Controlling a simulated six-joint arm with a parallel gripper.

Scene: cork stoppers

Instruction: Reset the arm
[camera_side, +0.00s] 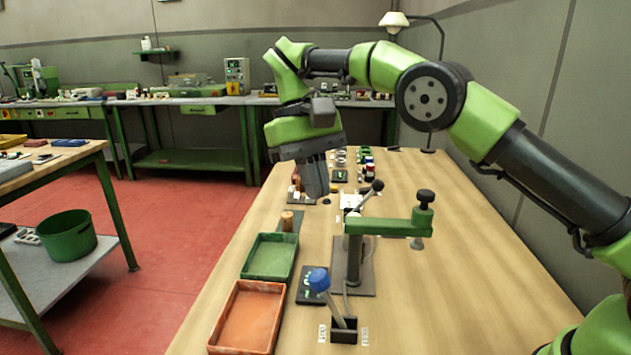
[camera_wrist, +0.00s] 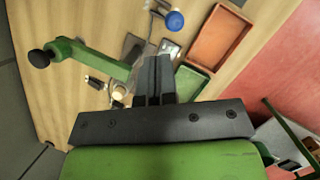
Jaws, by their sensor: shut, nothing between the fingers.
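My gripper (camera_side: 318,190) hangs over the far half of the wooden table, pointing down, its dark fingers together and empty. In the wrist view the fingers (camera_wrist: 154,62) also lie side by side with nothing between them. A cork stopper (camera_side: 287,220) stands upright on a dark plate behind the green tray. The gripper is above and to the right of it in the side view, apart from it. The far table just behind the gripper is partly hidden.
A green tray (camera_side: 270,257) and an orange tray (camera_side: 247,318) line the left edge. A green press (camera_side: 388,227) and a blue-knobbed lever (camera_side: 319,281) stand near the middle. Small jars (camera_side: 368,170) stand further back. The table's right side is clear.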

